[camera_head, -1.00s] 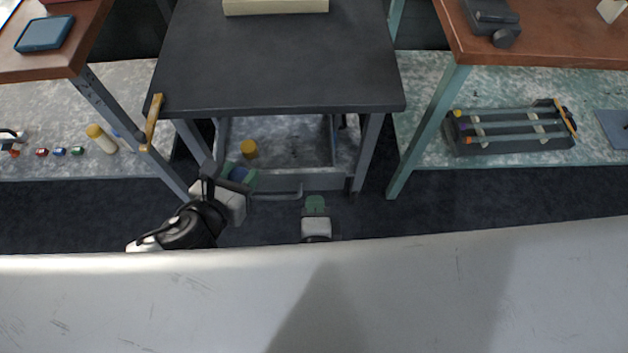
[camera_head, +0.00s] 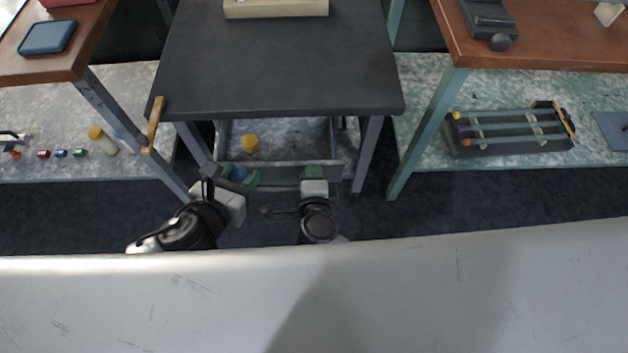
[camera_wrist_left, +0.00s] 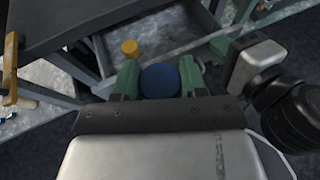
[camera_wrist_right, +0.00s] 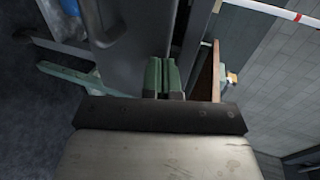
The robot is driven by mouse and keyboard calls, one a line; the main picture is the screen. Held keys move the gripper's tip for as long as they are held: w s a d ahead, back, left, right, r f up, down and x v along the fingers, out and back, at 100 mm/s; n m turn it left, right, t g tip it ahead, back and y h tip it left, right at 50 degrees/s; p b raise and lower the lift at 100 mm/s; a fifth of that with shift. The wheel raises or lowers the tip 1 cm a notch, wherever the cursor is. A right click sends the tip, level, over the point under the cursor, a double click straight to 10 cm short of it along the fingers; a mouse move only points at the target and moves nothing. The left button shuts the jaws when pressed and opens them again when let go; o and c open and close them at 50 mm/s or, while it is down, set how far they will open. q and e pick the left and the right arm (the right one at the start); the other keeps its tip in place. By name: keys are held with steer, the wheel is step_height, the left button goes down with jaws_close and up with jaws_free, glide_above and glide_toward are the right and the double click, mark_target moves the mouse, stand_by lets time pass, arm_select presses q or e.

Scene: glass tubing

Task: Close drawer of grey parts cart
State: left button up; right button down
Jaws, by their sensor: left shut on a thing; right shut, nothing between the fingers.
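The grey parts cart (camera_head: 280,65) stands in the middle, with its drawer (camera_head: 275,172) pulled out partway below the dark top. A yellow-capped item (camera_head: 250,144) sits in the drawer; it also shows in the left wrist view (camera_wrist_left: 130,47). My right gripper (camera_head: 313,170) is shut and empty, its green fingertips at the drawer front; contact cannot be told for sure. It shows shut in the right wrist view (camera_wrist_right: 162,75). My left gripper (camera_head: 238,178) is shut on a round blue thing (camera_wrist_left: 160,82), held just left of the drawer front.
A brown-topped table with a blue tray (camera_head: 48,37) stands at left. Another at right has a lower shelf bearing a dark rack of glass tubes (camera_head: 510,130). Dark floor lies in front.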

steer(key=p, duration=0.1)
glide_above(312, 155)
steer(key=shift+w, duration=0.2)
steer(key=shift+s, duration=0.15)
